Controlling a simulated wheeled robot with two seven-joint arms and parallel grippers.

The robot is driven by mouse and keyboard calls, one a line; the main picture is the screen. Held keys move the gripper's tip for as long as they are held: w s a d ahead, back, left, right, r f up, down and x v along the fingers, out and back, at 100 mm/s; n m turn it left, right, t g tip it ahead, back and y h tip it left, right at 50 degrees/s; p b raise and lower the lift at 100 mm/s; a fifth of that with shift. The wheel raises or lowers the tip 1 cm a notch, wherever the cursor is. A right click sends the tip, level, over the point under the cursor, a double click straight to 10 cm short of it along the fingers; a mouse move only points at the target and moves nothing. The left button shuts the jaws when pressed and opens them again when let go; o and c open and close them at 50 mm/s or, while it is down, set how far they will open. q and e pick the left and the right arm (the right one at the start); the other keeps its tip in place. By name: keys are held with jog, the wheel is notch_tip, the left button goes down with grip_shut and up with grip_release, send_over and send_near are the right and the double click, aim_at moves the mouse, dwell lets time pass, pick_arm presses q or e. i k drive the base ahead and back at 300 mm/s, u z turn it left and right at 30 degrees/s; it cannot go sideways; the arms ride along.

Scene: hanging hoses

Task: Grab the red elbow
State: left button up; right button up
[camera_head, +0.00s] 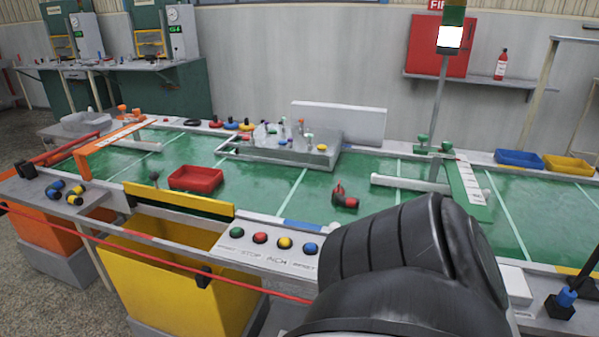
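A small red elbow (340,194) with a dark end lies on the green table top (270,202), right of the middle and near the front edge. Nothing is touching it that I can make out. A large black arm link of mine fills the lower right, just in front of the elbow, and hides part of the table's front. Neither my left nor my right gripper shows in this view.
A red tray (195,179) sits left of the elbow. A white pipe (408,184) lies right of it. A grey block with fittings (285,149) stands behind. A button panel (270,240) and a yellow bin (180,270) are in front. Green surface around the elbow is clear.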

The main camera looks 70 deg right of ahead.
aim_at(342, 200)
jog(key=i, duration=1.75)
jog(key=z, duration=4.5)
